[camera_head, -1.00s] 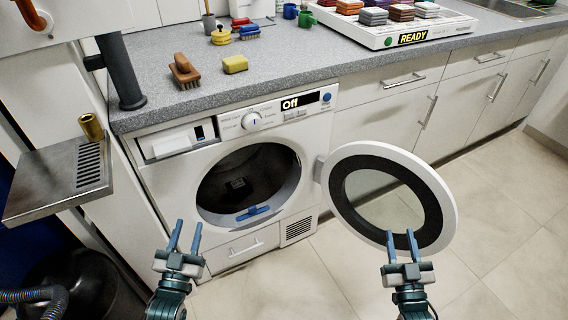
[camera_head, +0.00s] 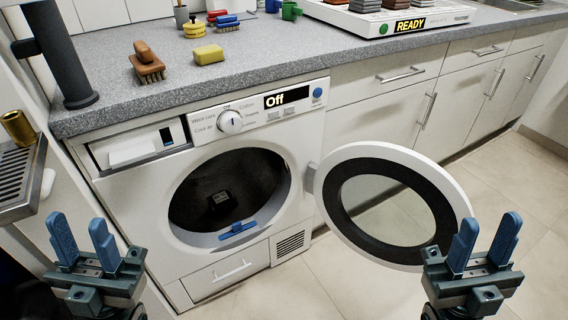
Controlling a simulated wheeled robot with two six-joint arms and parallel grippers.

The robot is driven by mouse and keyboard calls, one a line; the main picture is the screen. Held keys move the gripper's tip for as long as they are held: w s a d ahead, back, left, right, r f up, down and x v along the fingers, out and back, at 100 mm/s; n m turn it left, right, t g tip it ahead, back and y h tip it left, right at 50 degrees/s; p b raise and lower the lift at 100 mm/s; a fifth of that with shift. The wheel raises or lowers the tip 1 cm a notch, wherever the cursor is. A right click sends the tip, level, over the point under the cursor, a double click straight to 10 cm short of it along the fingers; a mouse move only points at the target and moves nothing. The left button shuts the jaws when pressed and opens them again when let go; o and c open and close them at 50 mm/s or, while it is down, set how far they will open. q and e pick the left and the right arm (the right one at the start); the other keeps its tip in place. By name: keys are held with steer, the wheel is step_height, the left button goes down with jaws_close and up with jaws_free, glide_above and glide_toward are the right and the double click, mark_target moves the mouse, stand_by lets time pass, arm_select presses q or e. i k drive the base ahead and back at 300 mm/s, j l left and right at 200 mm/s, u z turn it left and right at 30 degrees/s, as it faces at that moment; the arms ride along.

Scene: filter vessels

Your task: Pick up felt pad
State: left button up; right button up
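I cannot tell for sure which thing is the felt pad. A small dark grey item (camera_head: 221,200) lies inside the open drum of the white machine (camera_head: 210,280). A blue handled piece (camera_head: 238,231) sits at the lower lip of the drum opening. Several layered blocks (camera_head: 366,4) stand on the white device marked READY (camera_head: 440,17), cut off by the top edge. My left gripper (camera_head: 84,240) is open and empty, in front of the machine's lower left. My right gripper (camera_head: 484,243) is open and empty, near the machine's round door.
The round door (camera_head: 457,195) stands swung open to the right. A metal drip tray (camera_head: 20,205) juts in at left. The tiled floor is clear.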

mark_target(204, 56)
steer(key=i+l+u, duration=0.15)
steer(key=l+u, duration=0.2)
steer(key=l, duration=0.4)
steer(key=i+l+u, duration=0.1)
steer(key=l+u, duration=0.25)
steer(key=l, duration=0.45)
steer(key=l+u, duration=0.35)
steer(key=l, duration=0.45)
steer(key=k, duration=0.05)
